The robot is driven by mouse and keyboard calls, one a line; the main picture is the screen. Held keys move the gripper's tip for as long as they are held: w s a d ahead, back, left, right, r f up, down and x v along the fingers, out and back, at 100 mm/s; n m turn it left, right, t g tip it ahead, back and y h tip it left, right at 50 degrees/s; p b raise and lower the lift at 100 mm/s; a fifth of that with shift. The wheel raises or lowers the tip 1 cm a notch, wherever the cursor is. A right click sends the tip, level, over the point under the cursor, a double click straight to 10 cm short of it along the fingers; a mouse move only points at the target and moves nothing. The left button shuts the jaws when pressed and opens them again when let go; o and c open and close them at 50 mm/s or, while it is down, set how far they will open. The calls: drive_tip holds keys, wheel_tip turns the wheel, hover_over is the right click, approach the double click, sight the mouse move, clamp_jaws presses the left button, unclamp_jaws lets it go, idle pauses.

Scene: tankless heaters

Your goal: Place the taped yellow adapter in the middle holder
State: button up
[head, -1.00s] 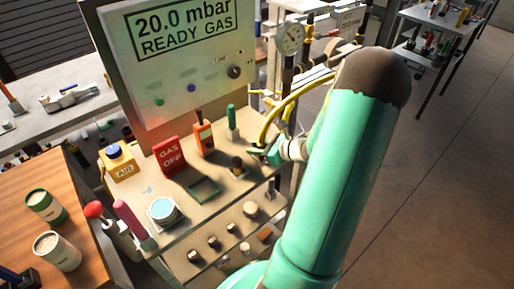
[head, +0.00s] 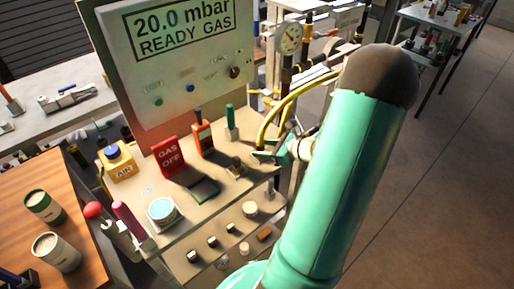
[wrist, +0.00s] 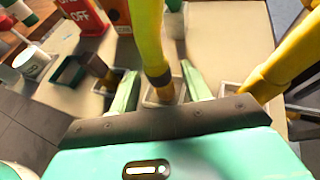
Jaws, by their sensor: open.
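The yellow adapter (wrist: 148,35) is a yellow hose-like piece with a dark taped band near its lower end. In the wrist view it stands nearly upright, its lower end at the middle pale square holder (wrist: 180,92); how deep it sits is hidden. My gripper (wrist: 160,72) is open, with one green finger on each side of the adapter and gaps visible. In the head view my gripper (head: 272,154) is at the right end of the bench, and the yellow hoses (head: 290,100) arch behind it.
A left holder (wrist: 108,84) has a dark brown piece in it. A second yellow hose (wrist: 285,65) runs down by the right holder (wrist: 234,90). A green open tray (head: 203,188), red GAS OFF sign (head: 168,157) and orange device (head: 203,137) stand on the bench.

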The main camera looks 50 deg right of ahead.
drive_tip(key=v, duration=0.9)
drive_tip(key=w+a+r+n+g+y, duration=0.1)
drive_tip(key=w+a+r+n+g, duration=0.15)
drive_tip(key=a+n, duration=0.35)
drive_tip(key=w+a+r+n+g, duration=0.1)
drive_tip(key=a+r+n+g, duration=0.25)
drive_tip(key=a, duration=0.45)
drive_tip(key=w+a+r+n+g+y, duration=0.1)
drive_tip(key=w+a+r+n+g, duration=0.1)
drive_tip(key=a+n, duration=0.4)
drive_tip(key=s+a+r+n+h, duration=0.2)
drive_tip(key=a+r+n, duration=0.3)
drive_tip(key=a+n, duration=0.3)
drive_tip(key=s+a+r+n+h, duration=0.3)
drive_tip(key=a+r+n, duration=0.2)
drive_tip(key=a+n, duration=0.3)
drive_tip(key=shift+s+n+t+h, duration=0.3)
drive_tip(key=shift+n+h, duration=0.1)
drive_tip(key=shift+n, duration=0.25)
drive_tip(key=shift+c, duration=1.2)
drive_tip(key=shift+d, duration=0.1)
